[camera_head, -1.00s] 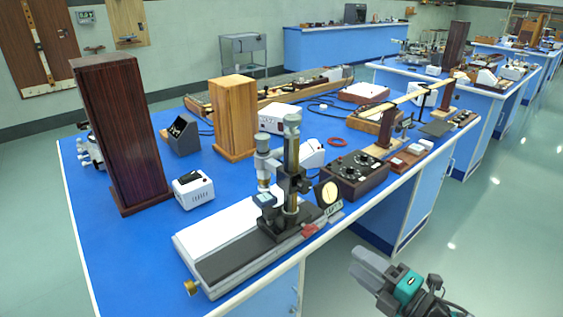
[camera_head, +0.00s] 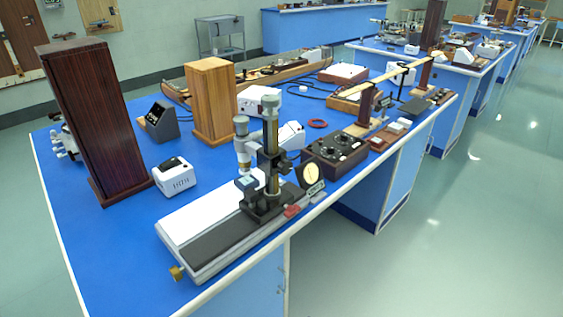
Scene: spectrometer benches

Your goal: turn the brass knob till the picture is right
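The brass knob (camera_head: 177,272) sticks out of the near left end of a long grey-and-white instrument base (camera_head: 217,246) on the blue bench. A microscope-like column (camera_head: 270,160) with an eyepiece tube stands upright on that base. A small round pale dial or screen (camera_head: 311,174) stands just right of the column; it is too small to read. Neither of my grippers is in view, and nothing touches the knob.
The blue bench top (camera_head: 92,226) is clear at the front left. A tall dark wood box (camera_head: 97,120), a lighter wood box (camera_head: 211,102), a white device (camera_head: 174,177) and a black control box (camera_head: 336,153) stand around the instrument. Open floor lies right of the bench.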

